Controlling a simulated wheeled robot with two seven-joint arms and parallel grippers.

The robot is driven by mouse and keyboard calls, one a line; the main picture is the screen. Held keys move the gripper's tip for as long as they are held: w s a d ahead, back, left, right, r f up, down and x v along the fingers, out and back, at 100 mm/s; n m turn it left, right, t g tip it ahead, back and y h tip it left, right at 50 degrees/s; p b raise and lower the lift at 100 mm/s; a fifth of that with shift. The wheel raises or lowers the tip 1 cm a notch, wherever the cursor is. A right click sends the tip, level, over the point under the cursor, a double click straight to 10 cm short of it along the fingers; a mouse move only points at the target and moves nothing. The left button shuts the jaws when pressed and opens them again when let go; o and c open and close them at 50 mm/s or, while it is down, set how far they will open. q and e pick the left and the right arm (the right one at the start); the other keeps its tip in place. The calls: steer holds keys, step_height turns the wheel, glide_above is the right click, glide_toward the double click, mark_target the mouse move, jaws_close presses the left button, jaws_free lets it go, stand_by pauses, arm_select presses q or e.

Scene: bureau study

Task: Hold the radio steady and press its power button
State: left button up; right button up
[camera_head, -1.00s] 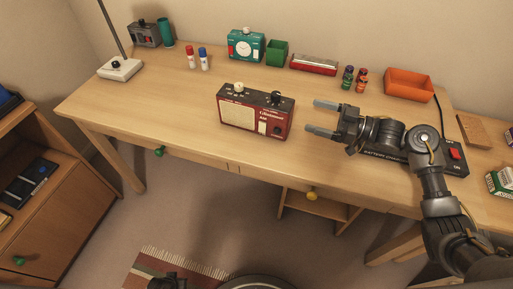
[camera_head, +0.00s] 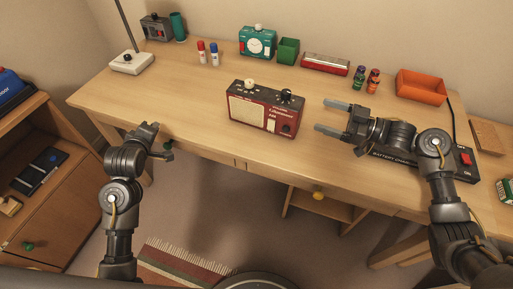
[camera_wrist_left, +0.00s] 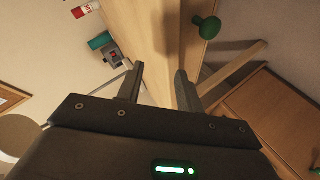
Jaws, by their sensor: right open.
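The radio (camera_head: 248,108) stands upright on the desk, red with a cream speaker panel. A pale knob and a dark knob show on its top; I cannot tell which part is the power button. My right gripper (camera_head: 322,115) is open and empty to the right of the radio, its fingers pointing toward it but apart from it. My left gripper (camera_head: 153,130) is at the desk's front edge, left of the radio and well apart from it. In the left wrist view its two fingers (camera_wrist_left: 159,70) are apart with nothing between them. The radio does not show there.
The wooden desk (camera_head: 200,105) is clear around the radio. An orange tray (camera_head: 420,87) is at the right. A battery charger (camera_head: 465,158) lies near my right arm.

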mark_target(302, 108)
arm_select(q)
steer(key=d+m+h, duration=0.1)
steer(key=d, duration=0.4)
steer(key=d+r+m+t+h, duration=0.1)
steer(key=d+m+h, duration=0.1)
steer(key=d, duration=0.4)
steer(key=d+r+m+h, duration=0.1)
steer(key=d+m+h, duration=0.1)
steer(key=d, duration=0.3)
steer(key=shift+s+d+r, duration=0.15)
steer(key=shift+s+d, duration=0.1)
steer(key=shift+d, duration=0.15)
arm_select(e)
steer(key=x, duration=1.1)
steer(key=shift+d, duration=0.1)
arm_select(q)
steer(key=s+d+r+m+h, duration=0.1)
steer(key=s+d+m+h, duration=0.2)
steer(key=d, duration=0.5)
steer(key=s+d+m+h, duration=0.2)
steer(key=s+d+h, duration=0.1)
steer(key=d, duration=0.6)
steer(key=shift+s+d+r+m+g, duration=0.15)
steer(key=shift+s+r+m+g, duration=0.25)
steer(key=shift+s, duration=0.2)
